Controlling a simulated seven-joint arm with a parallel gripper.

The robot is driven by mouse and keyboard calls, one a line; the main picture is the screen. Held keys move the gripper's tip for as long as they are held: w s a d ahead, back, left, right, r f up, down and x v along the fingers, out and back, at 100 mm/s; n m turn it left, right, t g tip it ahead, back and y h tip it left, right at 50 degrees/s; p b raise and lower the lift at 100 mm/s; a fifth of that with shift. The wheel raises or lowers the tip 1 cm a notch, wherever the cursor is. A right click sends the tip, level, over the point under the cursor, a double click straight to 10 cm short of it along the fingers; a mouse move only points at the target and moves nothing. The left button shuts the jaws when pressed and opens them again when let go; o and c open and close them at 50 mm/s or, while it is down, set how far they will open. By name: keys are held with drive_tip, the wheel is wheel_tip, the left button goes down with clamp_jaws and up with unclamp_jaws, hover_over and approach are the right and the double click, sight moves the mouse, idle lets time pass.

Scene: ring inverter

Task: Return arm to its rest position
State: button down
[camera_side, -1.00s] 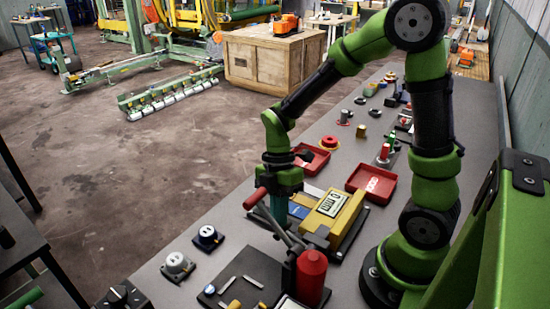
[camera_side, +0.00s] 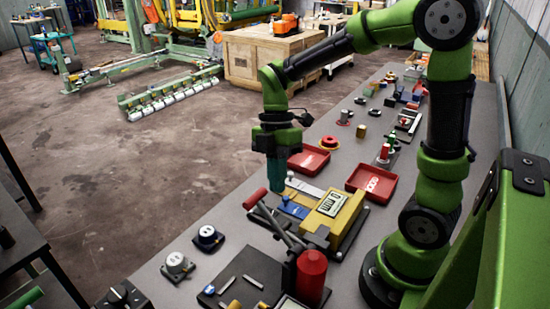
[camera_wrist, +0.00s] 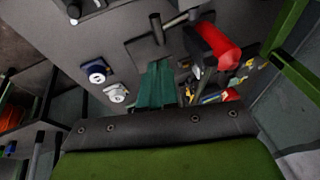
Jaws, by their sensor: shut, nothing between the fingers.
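My gripper (camera_side: 277,177) hangs above the grey table (camera_side: 335,125), its teal fingers pointing down. The fingers are together with nothing between them. In the side view it is just behind the yellow device with a display (camera_side: 333,211) and the red-handled lever (camera_side: 256,199), clear of both as far as I can tell.
Two red trays (camera_side: 372,181) (camera_side: 309,160) lie behind the device. Two round-dial blocks (camera_side: 208,237) (camera_side: 177,265) stand at the front left. A red cylinder (camera_side: 311,277) stands at the front. Several small parts lie along the far table. The air above the table is mostly free.

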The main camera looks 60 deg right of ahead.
wheel_tip(320, 180, up, 4)
drive_tip(key=w+d+m+t, duration=0.1)
drive_tip(key=w+d+m, duration=0.1)
drive_tip(key=m, duration=0.4)
drive_tip(key=s+a+r+m+t, duration=0.1)
drive_tip(key=s+r+m+t, duration=0.1)
drive_tip(key=m, duration=0.5)
drive_tip(key=s+a+r+m+t+h, duration=0.1)
drive_tip(key=s+r+m+t, duration=0.1)
drive_tip(key=s+m+t, duration=0.3)
drive_tip(key=m+t, duration=0.1)
drive_tip(key=m, duration=0.2)
drive_tip(key=shift+s+r+t, duration=0.15)
drive_tip(key=shift+s+t, duration=0.1)
drive_tip(key=shift+t, duration=0.15)
